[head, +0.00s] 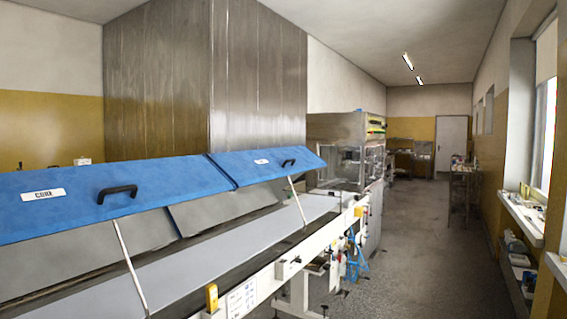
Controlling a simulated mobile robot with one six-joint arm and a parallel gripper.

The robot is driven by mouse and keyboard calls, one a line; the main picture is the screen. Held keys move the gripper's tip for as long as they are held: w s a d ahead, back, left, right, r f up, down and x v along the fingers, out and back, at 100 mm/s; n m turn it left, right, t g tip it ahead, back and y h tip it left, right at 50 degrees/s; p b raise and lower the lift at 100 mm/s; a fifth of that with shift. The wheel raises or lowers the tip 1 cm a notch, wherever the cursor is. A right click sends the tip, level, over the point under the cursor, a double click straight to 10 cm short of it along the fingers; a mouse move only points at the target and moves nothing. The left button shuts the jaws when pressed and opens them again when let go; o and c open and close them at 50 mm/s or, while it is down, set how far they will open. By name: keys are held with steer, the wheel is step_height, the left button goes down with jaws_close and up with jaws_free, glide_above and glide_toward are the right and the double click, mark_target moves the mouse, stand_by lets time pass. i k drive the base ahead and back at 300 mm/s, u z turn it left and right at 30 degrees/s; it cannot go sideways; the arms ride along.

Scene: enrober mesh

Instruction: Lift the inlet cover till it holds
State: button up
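Two blue covers sit end to end above the long conveyor. The near cover (60,201) is tilted up, with a black handle (117,192) and a white label that is hard to read. The far cover (262,168) is tilted up too, with a smaller black handle (288,162) and a tiny label. A thin pale strut (131,270) stands under the near cover, and another strut (297,201) under the far one. I cannot tell from the labels which one is the inlet cover. My gripper is not in view.
The grey conveyor bed (215,249) runs below the covers, its white side rail carrying a yellow box (212,298) and controls. A glazed machine (347,155) stands beyond. The grey aisle floor (420,260) at right is clear up to the window ledge (522,217).

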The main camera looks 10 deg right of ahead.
mark_target(260, 176)
steer(key=i, duration=0.9)
steer(key=z, duration=0.05)
